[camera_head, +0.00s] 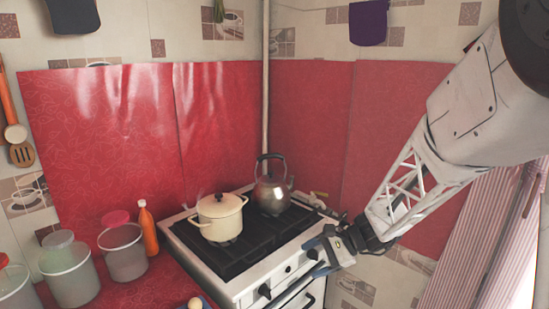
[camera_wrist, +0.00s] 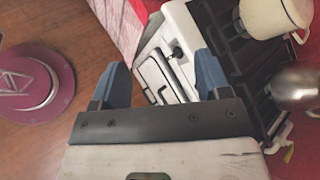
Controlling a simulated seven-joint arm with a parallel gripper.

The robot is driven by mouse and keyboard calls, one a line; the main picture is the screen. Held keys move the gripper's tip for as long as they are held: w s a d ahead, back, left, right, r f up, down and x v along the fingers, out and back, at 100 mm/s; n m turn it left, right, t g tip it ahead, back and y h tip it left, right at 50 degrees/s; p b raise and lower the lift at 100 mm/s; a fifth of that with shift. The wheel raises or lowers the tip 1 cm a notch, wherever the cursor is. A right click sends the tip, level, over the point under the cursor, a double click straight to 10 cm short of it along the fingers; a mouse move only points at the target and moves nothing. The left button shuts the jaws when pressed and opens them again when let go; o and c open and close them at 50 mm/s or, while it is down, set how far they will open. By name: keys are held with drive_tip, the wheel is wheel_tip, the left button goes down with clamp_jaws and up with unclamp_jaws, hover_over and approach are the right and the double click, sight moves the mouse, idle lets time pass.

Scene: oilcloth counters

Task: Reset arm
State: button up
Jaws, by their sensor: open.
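My gripper (camera_head: 318,256) is at the front right of the stove in the head view, in front of its knobs and handle. In the wrist view my gripper (camera_wrist: 160,82) has its two blue fingers spread wide apart. Nothing is between the fingers except the floor and stove front seen beyond them. My white arm comes in from the right in the head view.
The white stove (camera_head: 240,288) carries a cream lidded pot (camera_head: 220,218) and a metal kettle (camera_head: 272,190). An orange bottle (camera_head: 148,228) and several lidded containers (camera_head: 123,252) stand on the red counter at left. A striped curtain (camera_head: 470,245) hangs at right.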

drive_tip(key=s+d+r+n+h, duration=0.2)
drive_tip(key=s+r+n+h, duration=0.1)
drive_tip(key=s, duration=0.6)
drive_tip(key=s+d+r+n+t+h, duration=0.1)
drive_tip(key=s+d+r+n+h, duration=0.2)
drive_tip(key=s, duration=0.6)
drive_tip(key=s+d+r+n+t+h, duration=0.1)
drive_tip(key=s+d+r+n+h, duration=0.2)
drive_tip(key=s, duration=0.6)
drive_tip(key=shift+r+n+h, duration=0.7)
drive_tip(key=shift+n+h, duration=0.4)
drive_tip(key=shift+h, duration=0.2)
